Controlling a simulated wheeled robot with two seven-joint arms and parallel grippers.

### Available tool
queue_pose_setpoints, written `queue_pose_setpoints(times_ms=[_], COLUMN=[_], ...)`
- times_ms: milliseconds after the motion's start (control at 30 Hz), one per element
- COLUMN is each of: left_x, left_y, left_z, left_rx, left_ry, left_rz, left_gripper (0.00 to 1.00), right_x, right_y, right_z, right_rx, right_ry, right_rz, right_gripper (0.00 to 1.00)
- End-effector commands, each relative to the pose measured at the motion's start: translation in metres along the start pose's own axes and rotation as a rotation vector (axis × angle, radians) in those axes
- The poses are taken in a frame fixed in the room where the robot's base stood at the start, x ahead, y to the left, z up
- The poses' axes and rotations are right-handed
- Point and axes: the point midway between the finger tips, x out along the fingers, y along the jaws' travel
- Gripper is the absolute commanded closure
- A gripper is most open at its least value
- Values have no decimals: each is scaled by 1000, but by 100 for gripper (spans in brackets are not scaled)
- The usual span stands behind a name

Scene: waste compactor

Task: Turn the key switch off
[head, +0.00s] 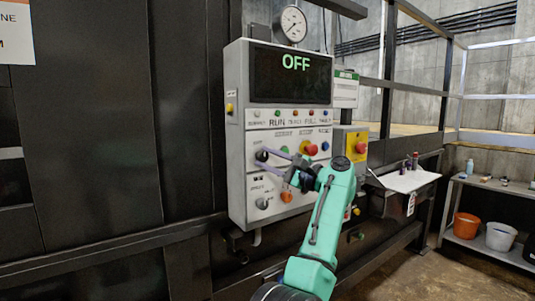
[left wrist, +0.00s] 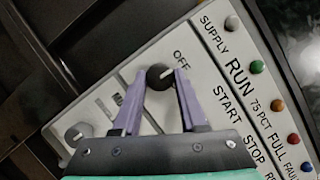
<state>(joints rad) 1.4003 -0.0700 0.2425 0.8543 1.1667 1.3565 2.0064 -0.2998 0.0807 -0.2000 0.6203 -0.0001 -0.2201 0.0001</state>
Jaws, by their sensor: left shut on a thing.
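The grey control panel (head: 238,130) has a dark screen (head: 290,78) that reads OFF in green. The key switch, a round black knob (left wrist: 160,77), sits on the panel face near the printed word OFF. Its pale pointer line points towards that word in the left wrist view. My left gripper (head: 263,156) has its purple fingers on either side of the knob and is shut on it. In the left wrist view the gripper (left wrist: 161,79) has one fingertip at each side of the knob. In the head view the fingers and wrist partly hide the panel's lower half.
A red emergency button (head: 361,147) on a yellow box is right of the panel. A second grey knob (head: 262,203) and an orange button (head: 286,197) are below the key switch. A gauge (head: 293,24) stands on top. A shelf with buckets (head: 466,225) is far right.

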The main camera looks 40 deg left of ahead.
Motion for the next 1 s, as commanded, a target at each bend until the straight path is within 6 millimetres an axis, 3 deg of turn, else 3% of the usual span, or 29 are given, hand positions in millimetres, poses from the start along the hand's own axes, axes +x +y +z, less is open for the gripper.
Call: queue_pose_setpoints(times_ms=[533,567,600,633,1000], left_x=[0,0,0,0,-5], left_y=[1,1,1,1,1], left_z=[-1,-1,-1,-1,-1], left_rx=[-26,-26,-26,-26,-26], left_ry=[2,2,2,2,2], left_rz=[13,13,12,12,10], left_gripper=[100,47,31,28,28], right_x=[-3,-3,-3,-3,-1], right_y=[0,0,0,0,-1], right_z=[0,0,0,0,0], right_rx=[0,0,0,0,1], right_ry=[0,0,0,0,0], right_rz=[0,0,0,-1,-1], right_gripper=[48,48,48,48,48])
